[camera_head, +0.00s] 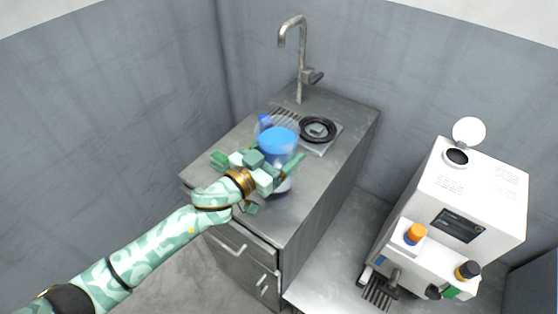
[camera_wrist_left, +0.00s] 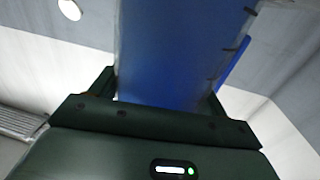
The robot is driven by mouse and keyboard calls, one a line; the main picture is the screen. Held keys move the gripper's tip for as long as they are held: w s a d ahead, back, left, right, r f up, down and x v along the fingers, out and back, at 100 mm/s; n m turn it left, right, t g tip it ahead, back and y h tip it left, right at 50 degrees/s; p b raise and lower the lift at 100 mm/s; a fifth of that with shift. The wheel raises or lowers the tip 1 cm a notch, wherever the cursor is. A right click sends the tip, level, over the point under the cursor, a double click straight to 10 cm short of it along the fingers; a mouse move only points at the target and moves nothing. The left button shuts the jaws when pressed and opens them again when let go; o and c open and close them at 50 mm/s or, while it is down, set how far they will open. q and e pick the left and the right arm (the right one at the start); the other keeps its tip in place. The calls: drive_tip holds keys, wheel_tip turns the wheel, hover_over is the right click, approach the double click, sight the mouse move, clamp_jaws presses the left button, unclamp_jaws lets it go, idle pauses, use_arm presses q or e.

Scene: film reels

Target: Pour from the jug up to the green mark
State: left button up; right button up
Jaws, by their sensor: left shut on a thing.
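A clear jug with blue liquid (camera_head: 278,141) is at my left gripper (camera_head: 264,164), above the steel counter. The gripper's fingers lie on either side of the jug, shut on it. In the left wrist view the jug (camera_wrist_left: 180,50) fills the space between the fingers (camera_wrist_left: 158,105), with short dark marks along its right edge. In the head view the gripper covers much of the jug's lower part. A pale rounded shape (camera_head: 281,186) shows below the gripper; I cannot tell what it is. No green mark on a vessel can be made out. My right gripper is not in view.
The steel counter (camera_head: 345,118) holds a black round piece (camera_head: 318,129) on a plate and a tall tap (camera_head: 299,60) behind. A small blue piece (camera_head: 265,121) shows beside the jug. A white machine (camera_head: 478,185) with orange and black caps stands at the right.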

use_arm(q)
drive_tip(key=f, duration=0.1)
drive_tip(key=f+b, duration=0.1)
drive_tip(key=f, duration=0.1)
drive_tip(key=shift+w+f+b, duration=0.1)
drive_tip(key=shift+w+b, duration=0.15)
drive_tip(key=shift+b, duration=0.1)
drive_tip(key=o, duration=1.8)
drive_tip(key=shift+f, duration=0.15)
drive_tip(key=shift+o, duration=0.2)
drive_tip(key=shift+s, duration=0.1)
